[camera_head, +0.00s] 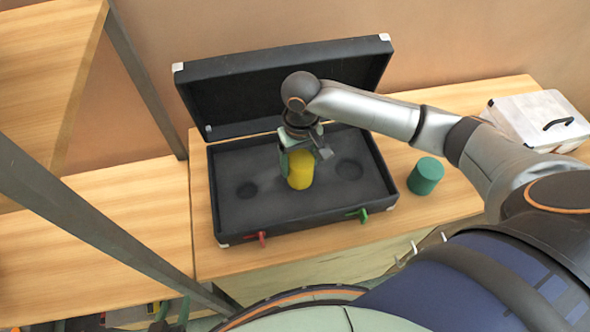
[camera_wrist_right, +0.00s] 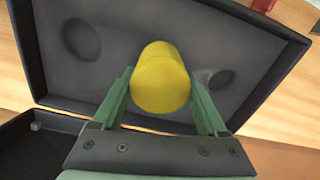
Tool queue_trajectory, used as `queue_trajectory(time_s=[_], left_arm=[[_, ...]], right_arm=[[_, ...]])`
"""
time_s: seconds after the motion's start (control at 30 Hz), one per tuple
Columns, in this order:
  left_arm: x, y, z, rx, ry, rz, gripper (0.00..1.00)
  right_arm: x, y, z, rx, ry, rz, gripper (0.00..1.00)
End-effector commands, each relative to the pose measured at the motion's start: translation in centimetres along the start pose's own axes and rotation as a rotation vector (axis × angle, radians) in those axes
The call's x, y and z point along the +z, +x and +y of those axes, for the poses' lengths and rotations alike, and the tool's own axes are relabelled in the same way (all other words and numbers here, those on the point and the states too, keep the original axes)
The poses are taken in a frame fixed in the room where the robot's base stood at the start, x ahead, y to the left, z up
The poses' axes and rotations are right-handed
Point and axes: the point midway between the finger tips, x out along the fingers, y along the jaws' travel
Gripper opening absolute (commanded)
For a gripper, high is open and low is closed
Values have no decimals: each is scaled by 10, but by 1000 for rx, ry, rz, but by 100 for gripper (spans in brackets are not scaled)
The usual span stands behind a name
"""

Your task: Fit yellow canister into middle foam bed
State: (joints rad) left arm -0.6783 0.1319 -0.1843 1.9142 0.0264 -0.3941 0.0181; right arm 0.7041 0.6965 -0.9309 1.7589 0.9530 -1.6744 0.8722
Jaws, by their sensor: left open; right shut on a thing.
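The yellow canister (camera_head: 300,170) stands upright over the middle of the dark foam (camera_head: 268,198) in the open black case (camera_head: 230,234). My right gripper (camera_head: 303,154) reaches in from the right and is shut on it. In the right wrist view, the canister (camera_wrist_right: 162,80) sits between the green fingers, with a foam hollow showing on either side. The middle foam bed is hidden by the canister; I cannot tell how deep it sits.
A teal canister (camera_head: 425,176) stands on the wooden table right of the case. A white box with a black handle (camera_head: 540,120) is at the far right. The raised lid (camera_head: 340,75) stands behind the foam. Grey shelf posts (camera_head: 145,75) rise at the left.

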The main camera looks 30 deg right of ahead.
Motion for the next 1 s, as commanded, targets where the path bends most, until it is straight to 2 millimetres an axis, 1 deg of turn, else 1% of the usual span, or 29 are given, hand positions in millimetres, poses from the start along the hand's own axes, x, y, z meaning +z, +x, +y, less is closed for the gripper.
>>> queue_trajectory(time_s=[0.03, 0.07, 0.33, 0.5, 0.53, 0.9, 0.93, 1.0], left_arm=[[2, 1, 0, 0, 0, 0, 50], [2, 2, 0, 0, 0, 0, 50], [4, 3, 0, 0, 0, 0, 50], [5, 4, 0, 0, 0, 0, 50], [5, 4, 0, 0, 0, 0, 50], [4, 3, 0, 0, -1, 0, 50], [4, 3, 0, 0, -1, 0, 50], [4, 4, 0, 0, -1, 0, 50]], right_arm=[[-5, 6, -1, 1, 0, -1, 14], [-7, 9, -2, 0, 1, 0, 14], [-18, 22, -5, 0, 0, 1, 14], [-16, 48, -4, 1, 0, -1, 14], [-16, 50, -4, 1, 0, 0, 14], [-16, 54, -4, 1, 0, 1, 14], [-16, 54, -4, 1, 0, 1, 79], [-16, 54, -4, 1, 0, 1, 87]])
